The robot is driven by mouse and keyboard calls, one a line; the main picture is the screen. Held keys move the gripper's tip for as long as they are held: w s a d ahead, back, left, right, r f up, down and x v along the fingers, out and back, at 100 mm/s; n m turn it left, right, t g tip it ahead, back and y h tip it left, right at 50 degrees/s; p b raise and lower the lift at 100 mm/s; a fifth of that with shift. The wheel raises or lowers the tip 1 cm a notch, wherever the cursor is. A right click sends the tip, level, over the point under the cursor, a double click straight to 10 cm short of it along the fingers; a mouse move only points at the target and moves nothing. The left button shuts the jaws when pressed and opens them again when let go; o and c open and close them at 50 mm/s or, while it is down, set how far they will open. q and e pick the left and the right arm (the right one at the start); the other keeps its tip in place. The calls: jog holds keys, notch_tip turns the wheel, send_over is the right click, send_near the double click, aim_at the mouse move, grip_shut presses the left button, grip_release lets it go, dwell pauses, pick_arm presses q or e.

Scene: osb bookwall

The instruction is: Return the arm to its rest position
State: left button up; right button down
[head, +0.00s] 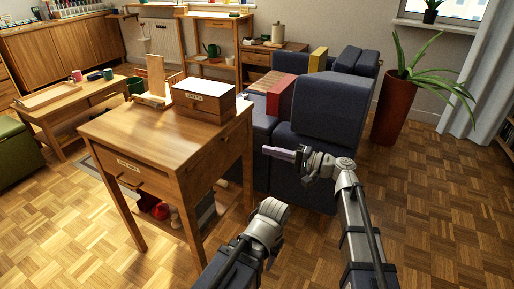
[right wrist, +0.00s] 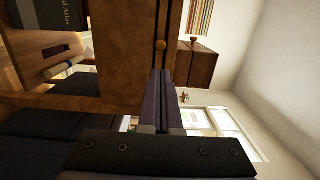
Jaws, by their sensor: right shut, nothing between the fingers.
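My right gripper (head: 270,151) is in the middle of the head view, with its fingers pointing left. It is in front of the dark blue armchair and to the right of the wooden table. In the right wrist view its two dark fingers (right wrist: 164,75) lie together with nothing between them. My right arm reaches up from the bottom edge, and another grey part of mine shows lower left of it. My left gripper does not show in the head view.
The wooden table (head: 110,128) carries a drawer box (head: 203,104) and a wooden stand (head: 156,78). The dark blue armchair (head: 328,105) stands close behind the gripper. A potted plant (head: 393,107) is at back right. Parquet floor at right is clear.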

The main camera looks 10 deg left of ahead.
jog(key=s+d+f+n+g+h, duration=0.1)
jog(key=s+d+f+h, duration=0.35)
jog(key=f, duration=0.25)
jog(key=s+d+f+n+g+h, duration=0.1)
jog(key=s+d+f+h, duration=0.2)
jog(key=s+f, duration=0.3)
jog(key=s+d+f+g+h, duration=0.1)
jog(key=s+d+f+h, duration=0.2)
jog(key=d, duration=0.2)
jog(key=s+d+f+n+h, duration=0.1)
jog(key=s+d+f+h, duration=0.1)
jog(key=d+f+h, duration=0.3)
jog(key=s+d+f+g+h, duration=0.1)
jog(key=s+d+h, duration=0.15)
jog(key=d, duration=0.35)
jog(key=s+a+r+n+h+p, duration=0.1)
jog(key=s+a+r+n+p, duration=0.15)
jog(key=a, duration=0.25)
jog(key=s+a+r+n+p, duration=0.1)
jog(key=s+a, duration=0.3)
jog(key=a, duration=0.2)
notch_tip(320, 180, up, 36)
jog(key=p, duration=3.6)
jog(key=shift+w+d+g, duration=0.2)
jog(key=shift+w+g, duration=0.05)
jog(key=shift+g, duration=0.05)
jog(key=shift+f, duration=0.15)
